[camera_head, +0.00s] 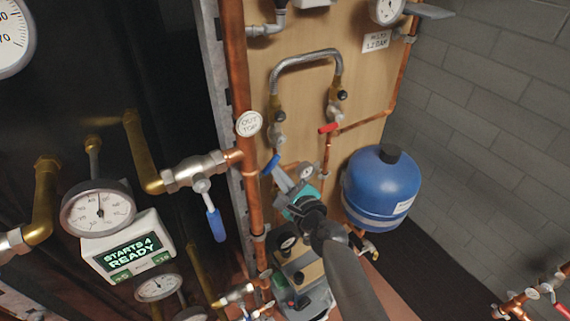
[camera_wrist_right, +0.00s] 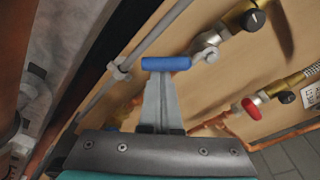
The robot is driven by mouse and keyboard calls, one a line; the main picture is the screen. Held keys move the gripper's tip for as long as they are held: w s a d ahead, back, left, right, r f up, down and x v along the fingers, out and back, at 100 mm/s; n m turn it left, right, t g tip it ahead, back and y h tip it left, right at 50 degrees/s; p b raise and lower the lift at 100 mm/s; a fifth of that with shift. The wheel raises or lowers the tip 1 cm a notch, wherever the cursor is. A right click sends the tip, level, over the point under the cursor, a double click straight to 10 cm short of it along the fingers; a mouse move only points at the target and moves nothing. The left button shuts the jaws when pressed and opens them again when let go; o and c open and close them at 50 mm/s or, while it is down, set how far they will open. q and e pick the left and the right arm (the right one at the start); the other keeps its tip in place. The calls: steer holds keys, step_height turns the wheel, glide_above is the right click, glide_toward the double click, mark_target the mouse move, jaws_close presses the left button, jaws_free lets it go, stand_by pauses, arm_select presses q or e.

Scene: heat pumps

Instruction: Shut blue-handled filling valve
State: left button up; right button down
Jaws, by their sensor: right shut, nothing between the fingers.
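The filling loop on the wooden board has a grey hose (camera_head: 306,56) and a valve at each end. The left valve has a blue handle (camera_head: 271,164), which slants down to the left from its valve. My right gripper (camera_head: 280,173) is shut and empty, its fingertips close to this handle. In the right wrist view the blue handle (camera_wrist_right: 167,63) lies across the tips of my right gripper (camera_wrist_right: 157,80); I cannot tell whether they touch. The other valve has a red handle (camera_head: 329,128), also in the wrist view (camera_wrist_right: 251,109). My left gripper is not in view.
Another blue handle (camera_head: 215,225) hangs from a valve on the left pipework. A vertical copper pipe (camera_head: 240,110) runs left of the board. A blue tank (camera_head: 382,184) stands right of my right arm. A display (camera_head: 127,249) reads "STARTS 4 READY".

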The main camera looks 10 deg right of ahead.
mark_target(269, 168)
steer(key=r+m+p, duration=0.1)
steer(key=a+m+p, duration=0.1)
steer(key=a+r+m+p, duration=0.1)
steer(key=m+p, duration=0.1)
steer(key=shift+s+r+y, duration=0.25)
steer(key=shift+r+y, duration=0.1)
steer(key=shift+y, duration=0.05)
steer(key=shift+s+a+r+m+g+p, duration=0.1)
steer(key=shift+a+r+m+g+p, duration=0.1)
steer(key=shift+r+m+p, duration=0.45)
steer(key=shift+a+r+m+g+p, duration=0.15)
steer(key=shift+r+m+g+p, duration=0.05)
steer(key=shift+m+p, duration=0.7)
steer(key=v, duration=1.5)
steer(key=shift+s+d+f+p, duration=0.2)
steer(key=shift+d+f+p, duration=0.05)
steer(key=shift+d+p, duration=0.1)
